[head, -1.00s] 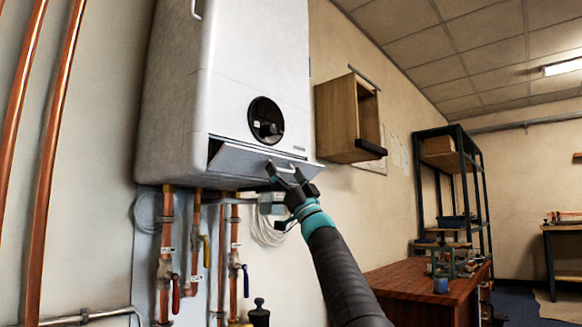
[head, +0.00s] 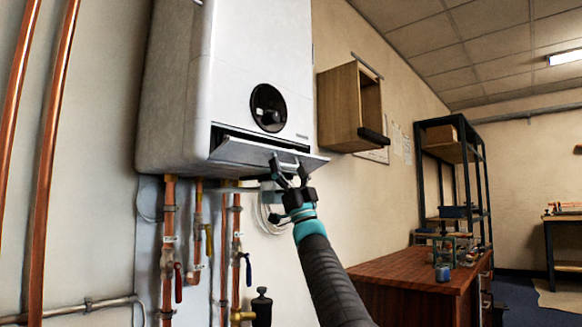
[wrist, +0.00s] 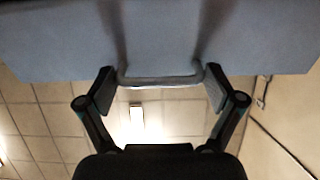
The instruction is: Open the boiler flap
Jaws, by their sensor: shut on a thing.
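The white boiler (head: 230,75) hangs on the wall in the head view, with a round black dial on its front. Its flap (head: 240,154) at the bottom front is tilted outward, with a dark gap along its upper edge. My gripper (head: 289,172) is at the right part of the flap, shut on the flap's handle. In the wrist view, the pale bar handle (wrist: 160,80) lies crosswise between my gripper's two fingers (wrist: 160,90), which meet its two ends. The flap (wrist: 160,35) fills the top of that view. The boiler's inside is mostly hidden.
Copper pipes with valves (head: 168,250) run below the boiler, left of my arm. An open wooden cabinet (head: 340,110) is on the wall to the right. A wooden workbench (head: 400,278) stands below it, with a dark shelf rack (head: 452,130) behind.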

